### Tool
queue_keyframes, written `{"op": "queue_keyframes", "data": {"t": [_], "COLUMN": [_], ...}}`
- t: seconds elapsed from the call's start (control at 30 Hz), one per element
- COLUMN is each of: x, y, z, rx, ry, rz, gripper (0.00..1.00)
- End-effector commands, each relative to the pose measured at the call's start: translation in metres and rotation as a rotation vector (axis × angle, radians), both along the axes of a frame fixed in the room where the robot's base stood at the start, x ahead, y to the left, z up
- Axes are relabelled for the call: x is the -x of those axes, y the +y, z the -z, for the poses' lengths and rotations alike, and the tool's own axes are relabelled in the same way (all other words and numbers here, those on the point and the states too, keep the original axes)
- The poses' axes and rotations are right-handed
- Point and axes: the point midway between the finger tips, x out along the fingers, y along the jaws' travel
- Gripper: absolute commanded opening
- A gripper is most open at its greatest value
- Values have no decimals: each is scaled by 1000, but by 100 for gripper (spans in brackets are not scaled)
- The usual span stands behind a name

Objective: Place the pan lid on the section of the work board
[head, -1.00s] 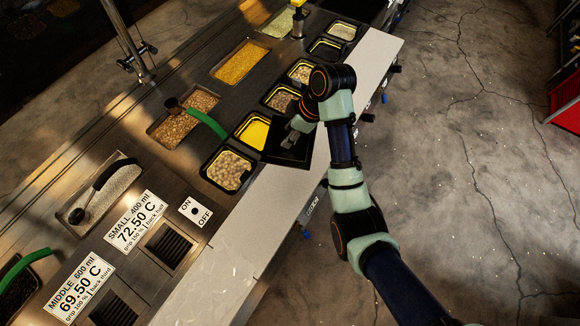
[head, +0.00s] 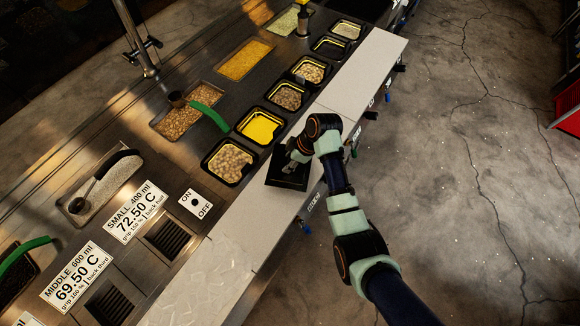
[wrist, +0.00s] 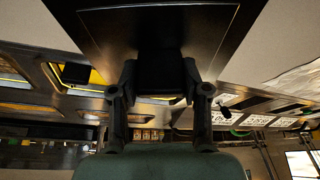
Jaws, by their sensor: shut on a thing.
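The pan lid (head: 282,174) is a dark, flat, square plate in the head view. It is over the white work board (head: 237,219), just beside the pan with pale round pieces. My gripper (head: 296,158) is shut on the lid from above. In the wrist view the lid (wrist: 215,25) fills the upper middle, and my gripper (wrist: 160,85) has its two fingers around a dark part under it. I cannot tell whether the lid touches the board.
Several food pans line the board's left edge, among them the pale-pieces pan (head: 229,161) and a yellow one (head: 261,128). The board is clear above and below the lid. A ladle (head: 100,180) and an ON/OFF sign (head: 195,203) are at left.

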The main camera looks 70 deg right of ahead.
Motion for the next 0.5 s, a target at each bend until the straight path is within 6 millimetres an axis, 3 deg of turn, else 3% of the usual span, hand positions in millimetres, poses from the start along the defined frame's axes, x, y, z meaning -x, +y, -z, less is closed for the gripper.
{"op": "queue_keyframes", "data": {"t": [0.07,0.3,0.5], "x": [0,0,0], "y": [0,0,0], "z": [3,41,42], "rx": [0,-1,1], "ry": [0,1,0], "rz": [0,1,0], "gripper": [6,6,6]}}
